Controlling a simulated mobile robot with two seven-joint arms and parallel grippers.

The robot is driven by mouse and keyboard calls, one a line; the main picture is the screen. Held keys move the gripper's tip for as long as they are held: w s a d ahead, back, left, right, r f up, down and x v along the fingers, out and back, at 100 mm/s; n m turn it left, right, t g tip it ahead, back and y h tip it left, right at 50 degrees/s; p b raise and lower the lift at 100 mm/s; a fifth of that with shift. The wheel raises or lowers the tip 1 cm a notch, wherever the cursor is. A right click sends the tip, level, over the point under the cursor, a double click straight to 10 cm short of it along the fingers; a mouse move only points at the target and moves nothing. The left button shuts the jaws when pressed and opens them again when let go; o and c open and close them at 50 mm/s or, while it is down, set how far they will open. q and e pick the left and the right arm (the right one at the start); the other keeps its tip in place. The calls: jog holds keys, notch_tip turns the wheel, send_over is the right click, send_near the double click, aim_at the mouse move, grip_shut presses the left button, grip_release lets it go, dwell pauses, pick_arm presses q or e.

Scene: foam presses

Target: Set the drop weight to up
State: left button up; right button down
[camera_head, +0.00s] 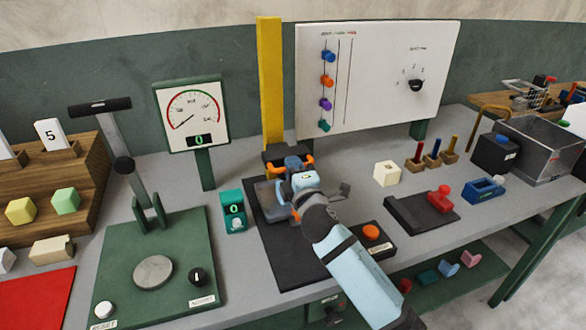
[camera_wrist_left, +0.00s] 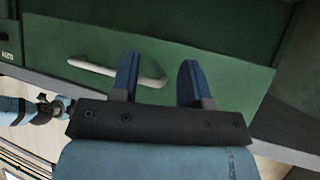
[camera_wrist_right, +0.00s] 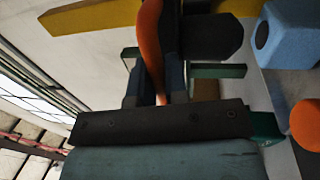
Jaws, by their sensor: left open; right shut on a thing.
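The drop weight (camera_head: 287,153) is a dark block with orange handles. It sits low in front of the yellow column (camera_head: 270,80), above the dark base of the press (camera_head: 280,264). My right gripper (camera_head: 295,167) is at the weight, and its fingers partly hide it. In the right wrist view my right gripper (camera_wrist_right: 157,80) is shut on the curved orange handle (camera_wrist_right: 150,35), with the dark block (camera_wrist_right: 212,38) beside it. My left gripper (camera_wrist_left: 158,70) is open and empty, facing a green panel with a white handle (camera_wrist_left: 118,72). It does not show in the head view.
A teal counter box (camera_head: 232,212) stands left of the press. An orange button (camera_head: 371,232) is right of my right arm. A cream block (camera_head: 387,173) and a red-handled device (camera_head: 440,199) lie further right. A whiteboard with coloured knobs (camera_head: 380,75) stands behind.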

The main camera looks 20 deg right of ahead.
notch_tip(320, 180, up, 11)
jog(key=p, duration=0.8)
jog(key=shift+f, duration=0.15)
pick_arm(q)
notch_tip(320, 180, up, 14)
jog(key=a+p, duration=0.1)
jog(key=p, duration=0.7)
jog(key=shift+s+a+p, duration=0.15)
jog(key=shift+s+p, duration=0.15)
jog(key=shift+s, duration=0.1)
pick_arm(e)
notch_tip(320, 180, up, 10)
jog(key=shift+r, duration=0.25)
jog(key=c, duration=1.1)
grip_release()
jog(key=shift+c, duration=0.2)
jog(key=shift+f, duration=0.15)
